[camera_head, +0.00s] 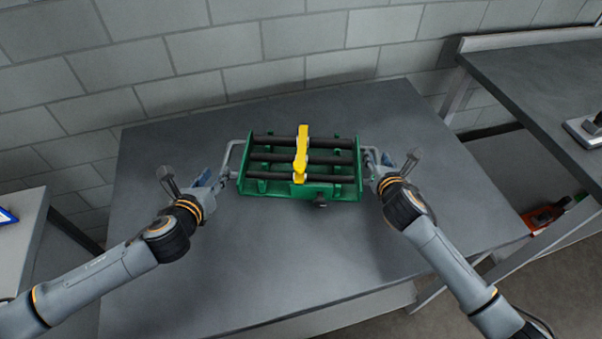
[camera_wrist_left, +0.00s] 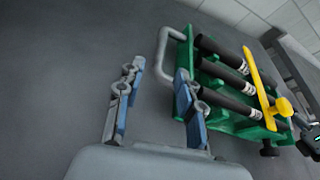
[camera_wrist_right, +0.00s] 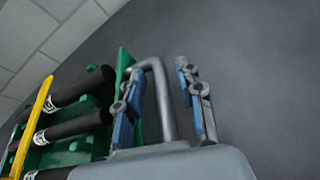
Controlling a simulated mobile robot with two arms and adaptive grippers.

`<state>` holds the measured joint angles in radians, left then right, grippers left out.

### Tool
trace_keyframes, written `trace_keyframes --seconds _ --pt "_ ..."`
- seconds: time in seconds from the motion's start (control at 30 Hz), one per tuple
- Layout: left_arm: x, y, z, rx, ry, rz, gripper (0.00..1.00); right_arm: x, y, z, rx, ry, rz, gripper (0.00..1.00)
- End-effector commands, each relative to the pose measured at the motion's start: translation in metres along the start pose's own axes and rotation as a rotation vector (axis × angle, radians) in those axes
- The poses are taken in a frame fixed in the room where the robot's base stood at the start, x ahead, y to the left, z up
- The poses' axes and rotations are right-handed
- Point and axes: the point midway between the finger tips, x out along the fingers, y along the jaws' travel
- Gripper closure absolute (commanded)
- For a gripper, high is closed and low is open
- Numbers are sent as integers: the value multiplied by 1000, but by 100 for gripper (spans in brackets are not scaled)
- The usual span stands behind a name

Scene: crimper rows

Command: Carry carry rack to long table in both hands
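The carry rack (camera_head: 270,188) is a green tray with several black bars across it, a yellow bar (camera_head: 301,150) over the middle and a grey loop handle at each end. It rests on a grey table (camera_head: 200,270). My left gripper (camera_head: 223,181) is open at the left handle; in the left wrist view the handle (camera_wrist_left: 163,50) lies just beyond and between the parted fingers (camera_wrist_left: 156,82). My right gripper (camera_head: 376,168) is open, and in the right wrist view its fingers (camera_wrist_right: 158,84) stand either side of the right handle (camera_wrist_right: 165,105). Neither is closed.
Another dark-topped table (camera_head: 530,75) stands at the right, with a grey device (camera_head: 586,130) on it and an orange item (camera_head: 546,216) lower down. A pale surface (camera_head: 22,235) is at the left. A block wall (camera_head: 230,50) is behind. The front of the grey table is clear.

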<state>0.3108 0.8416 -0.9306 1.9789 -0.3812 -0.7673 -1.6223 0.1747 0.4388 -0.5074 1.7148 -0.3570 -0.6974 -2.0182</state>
Motion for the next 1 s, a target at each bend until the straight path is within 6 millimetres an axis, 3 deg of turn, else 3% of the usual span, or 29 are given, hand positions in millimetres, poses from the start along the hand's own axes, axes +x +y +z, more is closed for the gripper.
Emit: trace_keyframes --seconds 0.2,0.47,1.0 --pt "-37 1 0 1 0 1 63 0 0 0 0 0 0 63" --pt "-49 1 0 1 -1 1 63 -9 0 0 -1 0 1 63" --pt "-49 0 0 0 -1 1 63 -106 0 -1 -2 2 0 63"
